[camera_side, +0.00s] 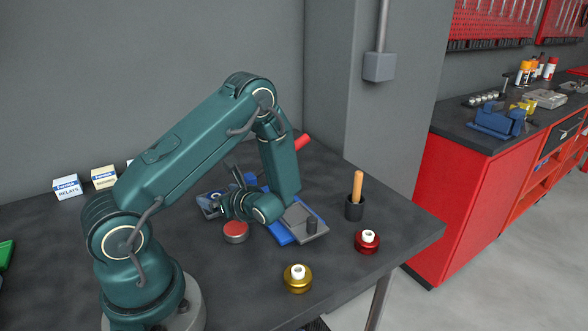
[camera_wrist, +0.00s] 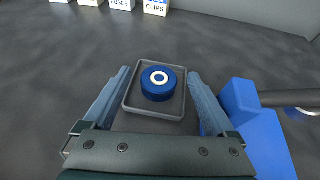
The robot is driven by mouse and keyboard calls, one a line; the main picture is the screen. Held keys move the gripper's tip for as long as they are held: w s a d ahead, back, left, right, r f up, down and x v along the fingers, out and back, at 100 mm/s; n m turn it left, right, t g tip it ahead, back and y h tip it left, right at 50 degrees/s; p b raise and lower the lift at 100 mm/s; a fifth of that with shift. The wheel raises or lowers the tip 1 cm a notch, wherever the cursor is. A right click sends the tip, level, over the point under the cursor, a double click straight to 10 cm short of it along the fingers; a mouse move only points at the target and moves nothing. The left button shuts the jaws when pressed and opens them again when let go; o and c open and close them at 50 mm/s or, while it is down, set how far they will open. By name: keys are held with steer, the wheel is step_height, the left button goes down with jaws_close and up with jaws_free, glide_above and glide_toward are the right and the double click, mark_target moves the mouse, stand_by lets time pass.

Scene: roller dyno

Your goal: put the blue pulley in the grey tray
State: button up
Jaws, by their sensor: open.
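The blue pulley (camera_wrist: 159,84), a round disc with a white hub ring, sits inside the shallow grey tray (camera_wrist: 153,113) in the wrist view. It appears to rest on the tray floor, near the middle. My gripper (camera_wrist: 159,73) is open, with one finger on each side of the tray and a clear gap to the pulley. In the side view my gripper (camera_side: 232,202) is low over the table, and the tray and pulley are largely hidden behind it.
A blue fixture (camera_wrist: 242,104) with a dark shaft stands just right of the tray. On the table are a red pulley (camera_side: 367,242), a gold pulley (camera_side: 298,279), a red-topped button (camera_side: 235,231) and a dark cup (camera_side: 354,209) with a wooden handle. Small boxes (camera_side: 66,187) line the wall.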

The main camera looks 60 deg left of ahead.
steer(key=v, duration=1.1)
steer(key=shift+f, duration=0.1)
steer(key=s+d+r+n+t+h, duration=0.2)
steer(key=d+r+n+h, duration=0.3)
steer(key=d+n, duration=0.3)
steer(key=s+d+r+n+t+h, duration=0.2)
steer(key=d+r+n+t+h, duration=0.3)
steer(key=d+n+h, duration=0.3)
steer(key=shift+s, duration=0.25)
steer(key=shift+d, duration=0.15)
